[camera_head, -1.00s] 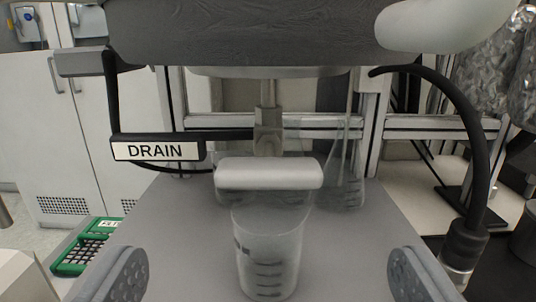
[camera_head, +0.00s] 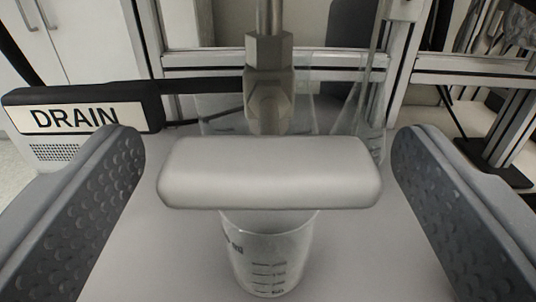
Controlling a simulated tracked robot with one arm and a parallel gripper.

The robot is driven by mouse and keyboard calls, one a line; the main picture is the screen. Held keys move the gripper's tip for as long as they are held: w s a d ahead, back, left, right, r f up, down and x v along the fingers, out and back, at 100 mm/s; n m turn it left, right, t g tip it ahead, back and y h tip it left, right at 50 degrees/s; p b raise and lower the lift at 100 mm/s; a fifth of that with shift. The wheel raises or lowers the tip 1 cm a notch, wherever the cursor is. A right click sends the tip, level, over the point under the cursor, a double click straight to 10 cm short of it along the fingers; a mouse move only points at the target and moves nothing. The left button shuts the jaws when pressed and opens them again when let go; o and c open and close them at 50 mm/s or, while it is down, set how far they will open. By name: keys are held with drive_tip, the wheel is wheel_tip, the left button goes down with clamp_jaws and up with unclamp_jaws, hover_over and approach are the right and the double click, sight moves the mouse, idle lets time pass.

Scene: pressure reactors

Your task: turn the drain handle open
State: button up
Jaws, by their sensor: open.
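The drain handle (camera_head: 270,172) is a pale, rounded bar lying crosswise in the middle of the view. Behind it is a metal valve fitting (camera_head: 268,85) on a vertical pipe. A black arm with a white DRAIN label (camera_head: 75,118) reaches in from the left at the fitting's height. My gripper (camera_head: 265,165) is open, with one dimpled finger on each side of the handle. Gaps show between the fingers and the bar's ends, and nothing is held.
A clear graduated beaker (camera_head: 270,255) stands on the grey surface below the handle, its rim partly hidden by the bar. Clear glassware (camera_head: 360,120) stands behind. Metal frame rails (camera_head: 200,60) cross the back.

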drive_tip(key=c, duration=1)
